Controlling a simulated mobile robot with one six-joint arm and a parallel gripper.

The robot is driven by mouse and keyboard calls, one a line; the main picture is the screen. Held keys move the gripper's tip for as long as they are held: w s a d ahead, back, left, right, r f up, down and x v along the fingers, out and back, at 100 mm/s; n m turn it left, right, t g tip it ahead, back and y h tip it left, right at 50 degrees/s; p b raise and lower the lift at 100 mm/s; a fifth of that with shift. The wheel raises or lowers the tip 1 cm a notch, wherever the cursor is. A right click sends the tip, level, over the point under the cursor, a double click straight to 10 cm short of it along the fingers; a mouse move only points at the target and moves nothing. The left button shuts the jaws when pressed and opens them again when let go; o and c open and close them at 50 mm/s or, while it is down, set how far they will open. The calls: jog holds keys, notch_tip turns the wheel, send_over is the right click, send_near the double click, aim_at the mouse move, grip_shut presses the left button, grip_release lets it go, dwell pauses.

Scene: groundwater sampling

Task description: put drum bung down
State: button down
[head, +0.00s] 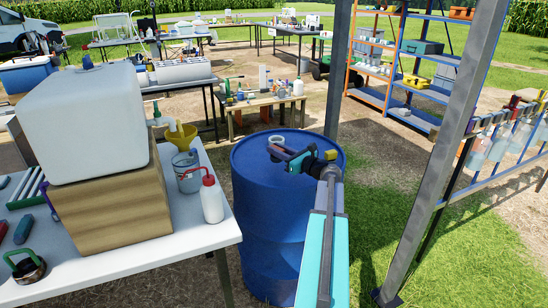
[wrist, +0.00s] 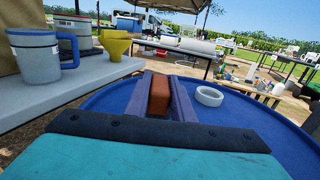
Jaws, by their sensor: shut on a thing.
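My gripper (head: 275,153) is over the top of the blue drum (head: 262,225), reaching left from the arm. In the wrist view its fingers (wrist: 160,95) are shut on a reddish-brown block-like piece, which I take to be the drum bung (wrist: 159,92). The bung sits between the two grey-purple fingers, above the drum's blue top (wrist: 245,112). I cannot tell the exact gap to the lid. In the head view the bung is not clearly seen. A white ring (head: 277,141) lies on the drum top; in the wrist view it is just right of the fingers (wrist: 209,96).
A white table (head: 185,243) stands close left of the drum, with a red-capped bottle (head: 211,198), a metal jug (head: 186,172), a yellow funnel (head: 180,137) and a white tank (head: 85,115) on a wooden box. A grey post (head: 440,150) stands to the right. The drum top's right side is bare.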

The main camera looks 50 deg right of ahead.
jog(key=shift+w, duration=0.55)
jog(key=shift+w+f, duration=0.15)
jog(key=shift+f, duration=1.65)
jog(key=shift+f, duration=0.15)
jog(key=c, duration=1.5)
grip_release()
jog(key=shift+c, duration=0.2)
jog(key=s, duration=1.2)
jog(key=shift+b, duration=0.3)
